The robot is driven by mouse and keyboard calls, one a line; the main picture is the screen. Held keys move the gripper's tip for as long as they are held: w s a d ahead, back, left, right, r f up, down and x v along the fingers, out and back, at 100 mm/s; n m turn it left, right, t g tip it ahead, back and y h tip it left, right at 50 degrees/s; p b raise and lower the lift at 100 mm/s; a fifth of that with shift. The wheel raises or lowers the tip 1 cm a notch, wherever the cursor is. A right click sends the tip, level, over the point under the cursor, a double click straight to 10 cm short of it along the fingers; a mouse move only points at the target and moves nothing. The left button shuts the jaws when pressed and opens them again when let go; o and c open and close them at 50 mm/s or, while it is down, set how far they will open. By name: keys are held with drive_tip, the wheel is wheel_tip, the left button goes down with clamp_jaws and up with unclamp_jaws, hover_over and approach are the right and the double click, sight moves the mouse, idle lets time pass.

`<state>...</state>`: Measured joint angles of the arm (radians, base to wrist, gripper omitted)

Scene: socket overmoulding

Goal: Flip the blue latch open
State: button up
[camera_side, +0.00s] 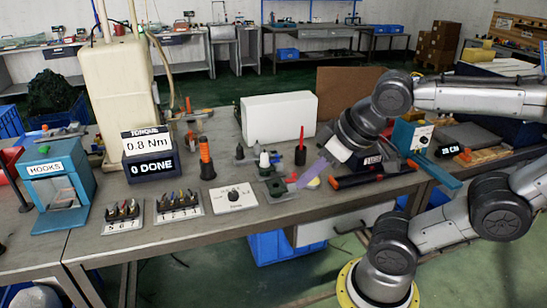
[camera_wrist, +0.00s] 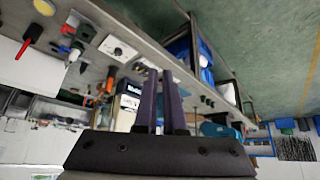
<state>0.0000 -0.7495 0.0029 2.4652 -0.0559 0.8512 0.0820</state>
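My gripper (camera_side: 312,172) hangs over the front part of the bench in the side view, with its purple fingers pointing down and left. In the wrist view my gripper (camera_wrist: 161,75) shows two dark purple fingers with a narrow gap and nothing between them. A flat blue bar (camera_side: 436,174) sticks out over the bench's front edge, right of my gripper and apart from it. It may be the blue latch; I cannot tell for sure. A dark device with orange ends (camera_side: 357,179) lies between them. I cannot make out the latch in the wrist view.
Small green and grey parts (camera_side: 276,186), a red-tipped black holder (camera_side: 300,150) and a white dial plate (camera_side: 233,198) stand near my fingers. A white box (camera_side: 279,118) is behind. A torque display (camera_side: 148,153) and a hooks box (camera_side: 56,183) stand at left.

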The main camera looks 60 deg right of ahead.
drive_tip(key=shift+m+t+h, duration=0.4)
drive_tip(key=shift+t+h, duration=0.1)
drive_tip(key=shift+h, duration=0.2)
drive_tip(key=w+d+r, duration=0.1)
drive_tip(key=w, duration=0.1)
drive_tip(key=w+d+r, duration=0.1)
drive_tip(key=w+r, duration=0.1)
drive_tip(key=w+d+r, duration=0.1)
drive_tip(key=w, duration=0.1)
drive_tip(key=shift+r, duration=0.25)
clamp_jaws()
drive_tip(key=w+d+f+m+g+h, duration=0.1)
drive_tip(key=w+d+f+h, duration=0.1)
drive_tip(key=w+d, duration=0.75)
drive_tip(key=w+d+f+m+g+h, duration=0.1)
drive_tip(key=w+d+h, duration=0.1)
drive_tip(key=w+d, duration=0.8)
drive_tip(key=d+f+g, duration=0.1)
drive_tip(key=d+f, duration=0.5)
drive_tip(key=f, duration=0.2)
drive_tip(key=d+f+m+g, duration=0.1)
drive_tip(key=d+f+g, duration=0.1)
drive_tip(key=d+f, duration=0.4)
wheel_tip(320, 180, down, 4)
drive_tip(key=shift+d+r, duration=0.25)
drive_tip(key=shift+w, duration=0.1)
